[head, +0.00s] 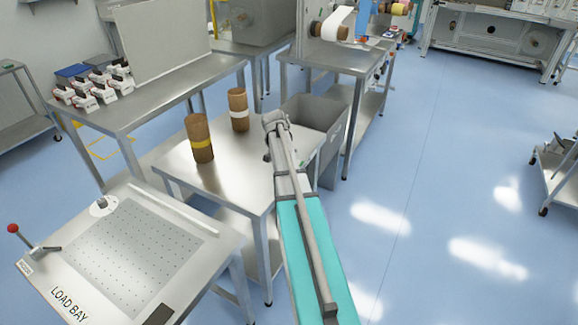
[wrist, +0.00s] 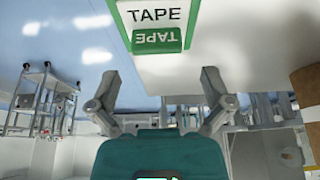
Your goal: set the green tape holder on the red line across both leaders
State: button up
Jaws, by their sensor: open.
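In the wrist view a green block lettered TAPE (wrist: 157,40), which looks like the tape holder, lies at the top centre against a green-edged panel with a white TAPE label (wrist: 152,15). My gripper (wrist: 159,76) is open and empty, its two fingers spread to either side below the block in the picture. The block is beyond the fingertips and apart from them. In the head view my gripper (head: 276,120) is over the right end of the steel table with two brown rolls; the tape holder cannot be made out there. I cannot make out the red line or the leaders.
The LOAD BAY table (head: 215,240) is at front left.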

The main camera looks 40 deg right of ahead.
dwell(0.3)
jog(key=shift+b+x, duration=2.4)
jog(key=shift+x, duration=0.2)
jog(key=shift+s+d, duration=0.1)
jog(key=shift+s, duration=0.05)
jog(key=c, duration=1)
jog(key=shift+r, duration=0.2)
notch_tip(320, 180, up, 2)
jog(key=shift+p, duration=1.2)
jog(key=s+a+r+p, duration=0.2)
jog(key=s+r+p, duration=0.1)
jog(key=s, duration=0.1)
jog(key=s+a+r+p, duration=0.2)
jog(key=s+r+p, duration=0.2)
jog(key=s+a+r+p, duration=0.3)
jog(key=s, duration=0.1)
jog(key=shift+a+r+p, duration=0.15)
jog(key=shift+r+p, duration=0.2)
